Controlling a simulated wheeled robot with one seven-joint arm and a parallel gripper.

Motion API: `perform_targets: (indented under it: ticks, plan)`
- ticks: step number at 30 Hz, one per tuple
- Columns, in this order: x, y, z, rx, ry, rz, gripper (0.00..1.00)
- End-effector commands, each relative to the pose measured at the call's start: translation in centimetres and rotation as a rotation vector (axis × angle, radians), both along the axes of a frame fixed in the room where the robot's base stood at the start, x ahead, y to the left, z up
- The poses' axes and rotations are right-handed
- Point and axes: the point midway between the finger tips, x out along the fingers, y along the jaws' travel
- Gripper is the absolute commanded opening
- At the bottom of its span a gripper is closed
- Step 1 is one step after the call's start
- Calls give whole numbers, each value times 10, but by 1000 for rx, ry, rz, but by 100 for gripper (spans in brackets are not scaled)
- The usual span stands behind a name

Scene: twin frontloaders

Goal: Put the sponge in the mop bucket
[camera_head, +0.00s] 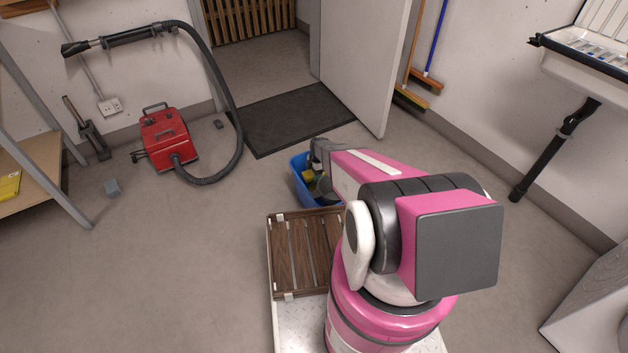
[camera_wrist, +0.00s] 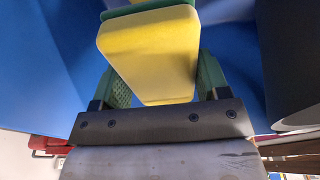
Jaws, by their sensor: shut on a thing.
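The sponge, yellow with a green layer, is held between the two fingers of my gripper (camera_wrist: 163,82) in the wrist view, its yellow face (camera_wrist: 150,50) toward the camera. In the head view a small yellow patch of the sponge (camera_head: 308,176) shows at my gripper (camera_head: 318,180). The blue mop bucket (camera_head: 300,186) stands on the floor in front of me, and my gripper is over its opening. Blue bucket wall (camera_wrist: 40,60) fills much of the wrist view behind the sponge. My arm hides the bucket's right side. I cannot tell whether the sponge touches the bucket.
A dark cylinder edge (camera_wrist: 290,60) shows at the right of the wrist view. A red vacuum cleaner (camera_head: 168,138) with a black hose stands left of the bucket. A dark mat (camera_head: 285,118) and an open door (camera_head: 365,60) lie beyond.

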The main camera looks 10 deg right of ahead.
Motion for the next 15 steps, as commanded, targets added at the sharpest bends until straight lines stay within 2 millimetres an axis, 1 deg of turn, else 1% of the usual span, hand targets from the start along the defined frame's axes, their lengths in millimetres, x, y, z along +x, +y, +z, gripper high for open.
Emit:
perform_targets:
  ticks: [5, 10, 12, 15]
  plan:
    - [1, 0, -16, 0, 0, -1, 50]
    - [1, 0, -38, 0, 0, -1, 50]
    - [0, 0, -42, 0, 0, -1, 50]
    - [0, 0, -41, 0, 0, -1, 50]
